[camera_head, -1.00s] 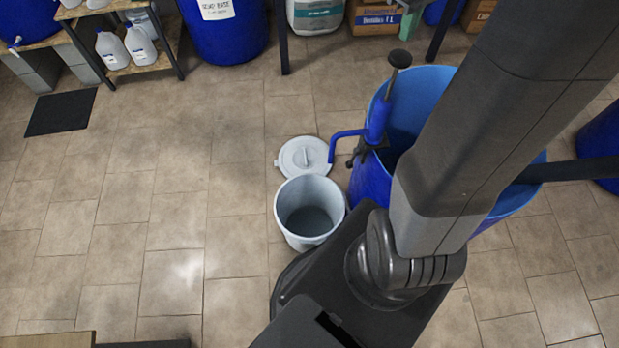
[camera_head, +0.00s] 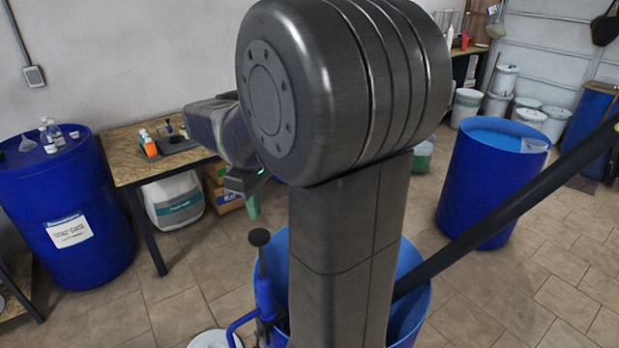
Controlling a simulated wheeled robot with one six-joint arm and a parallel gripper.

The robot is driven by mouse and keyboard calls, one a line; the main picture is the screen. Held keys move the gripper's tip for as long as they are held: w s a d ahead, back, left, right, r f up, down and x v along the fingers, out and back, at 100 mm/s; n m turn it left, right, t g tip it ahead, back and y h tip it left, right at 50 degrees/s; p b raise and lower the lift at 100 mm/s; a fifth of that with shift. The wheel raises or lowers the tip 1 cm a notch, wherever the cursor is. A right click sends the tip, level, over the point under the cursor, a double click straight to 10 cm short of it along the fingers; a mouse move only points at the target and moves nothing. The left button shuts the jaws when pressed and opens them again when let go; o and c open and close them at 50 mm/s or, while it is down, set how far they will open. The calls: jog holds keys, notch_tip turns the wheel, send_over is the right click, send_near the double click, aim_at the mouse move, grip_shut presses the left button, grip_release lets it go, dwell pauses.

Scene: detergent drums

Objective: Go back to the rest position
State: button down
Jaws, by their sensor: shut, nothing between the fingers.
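My arm rises folded in the middle of the head view, its large dark joint filling the top centre. My gripper (camera_head: 244,181) shows small behind that joint, at the left, a dark block beside a green light. Its fingers are mostly hidden, and it appears shut with nothing seen in it. It is raised in the air, apart from the drums and in front of the table. An open blue drum (camera_head: 411,308) stands behind my arm, with a blue hand pump (camera_head: 264,297) at its left rim.
A wooden table (camera_head: 130,172) with small bottles stands left of centre. A closed blue drum (camera_head: 92,262) with bottles on top is at the far left. Another open blue drum (camera_head: 478,205) stands at the right. A pale lid (camera_head: 213,340) shows at the bottom. Floor at lower right is clear.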

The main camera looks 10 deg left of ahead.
aim_at(258, 234)
notch_tip(258, 234, down, 5)
jog(key=shift+f+b, duration=0.1)
jog(key=shift+b, duration=0.65)
